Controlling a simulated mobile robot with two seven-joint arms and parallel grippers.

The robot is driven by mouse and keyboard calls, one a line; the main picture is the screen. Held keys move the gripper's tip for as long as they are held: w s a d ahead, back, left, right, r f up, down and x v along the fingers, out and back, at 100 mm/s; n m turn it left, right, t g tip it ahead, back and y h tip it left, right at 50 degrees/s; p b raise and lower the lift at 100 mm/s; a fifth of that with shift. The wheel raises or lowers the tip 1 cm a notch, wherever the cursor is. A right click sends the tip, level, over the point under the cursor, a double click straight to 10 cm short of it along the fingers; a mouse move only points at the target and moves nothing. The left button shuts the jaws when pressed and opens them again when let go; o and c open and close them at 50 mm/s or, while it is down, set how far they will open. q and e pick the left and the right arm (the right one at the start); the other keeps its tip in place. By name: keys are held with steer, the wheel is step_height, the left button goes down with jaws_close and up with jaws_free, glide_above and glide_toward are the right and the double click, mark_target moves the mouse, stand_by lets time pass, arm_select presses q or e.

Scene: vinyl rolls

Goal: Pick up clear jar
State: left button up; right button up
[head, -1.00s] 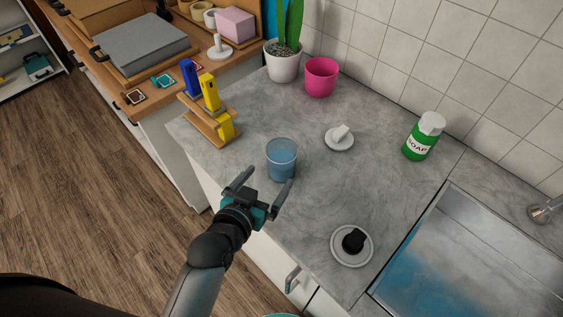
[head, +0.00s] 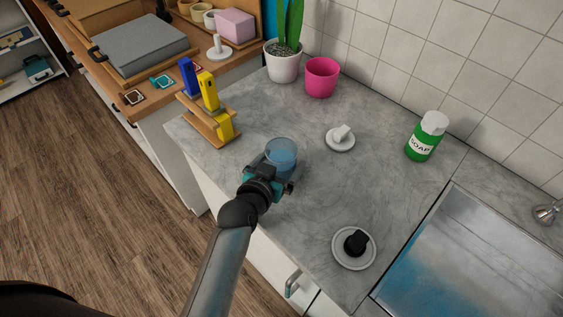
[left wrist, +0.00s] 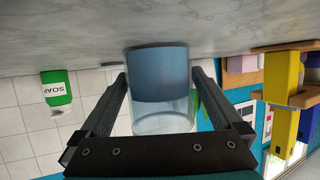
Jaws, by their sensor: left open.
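The clear jar (head: 282,151), see-through with a blue tint, stands on the grey marble counter near its left front edge. My left gripper (head: 271,165) is at the jar, and its fingers are partly hidden in the head view. In the left wrist view, which looks upside down, the jar (left wrist: 160,85) is between the two open fingers of my left gripper (left wrist: 160,88), one on each side. A small gap shows beside the fingers, and I see no firm grip. My right gripper is not in view.
A wooden holder with yellow and blue items (head: 211,105) stands left of the jar. The sink (head: 470,260) is right.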

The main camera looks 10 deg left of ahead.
arm_select(q)
steer(key=shift+c, duration=0.4)
steer(key=c, duration=1.2)
steer(key=shift+c, duration=0.2)
steer(key=shift+r, duration=0.15)
